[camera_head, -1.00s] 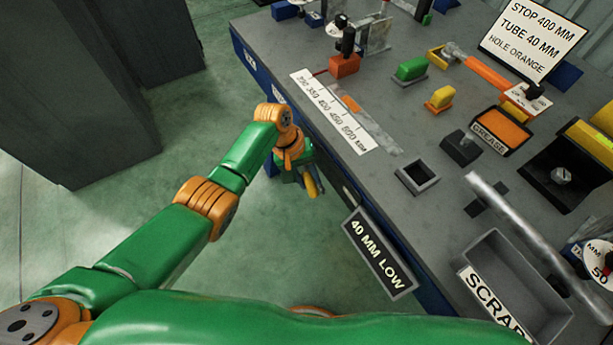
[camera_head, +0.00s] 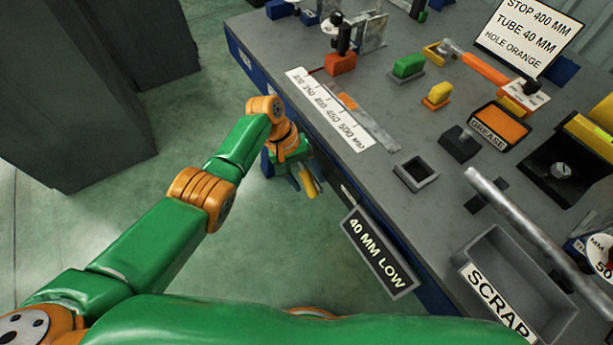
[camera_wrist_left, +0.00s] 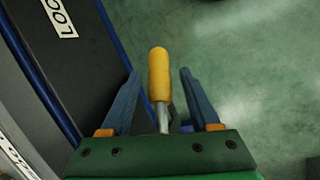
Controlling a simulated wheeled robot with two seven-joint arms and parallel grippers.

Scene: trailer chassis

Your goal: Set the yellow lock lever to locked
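The yellow lock lever shows in the left wrist view as a yellow handle (camera_wrist_left: 159,75) on a thin metal shaft. Its handle also shows in the head view (camera_head: 308,183), low beside the bench's front edge. My left gripper (camera_head: 306,184) is open there. In the left wrist view, the gripper's two blue fingers (camera_wrist_left: 159,78) stand on either side of the handle, with a visible gap on both sides. The lever's pivot is hidden. A label beginning "LOC" (camera_wrist_left: 60,17) is cut off at the top left of that view. My right gripper is not in view.
The grey bench (camera_head: 400,215) lies right of my left arm, with a "40 MM LOW" sign (camera_head: 379,253) on its near edge. A scrap bin (camera_head: 497,250) and a ruler strip (camera_head: 328,108) are on the bench. Open green floor lies left of the bench.

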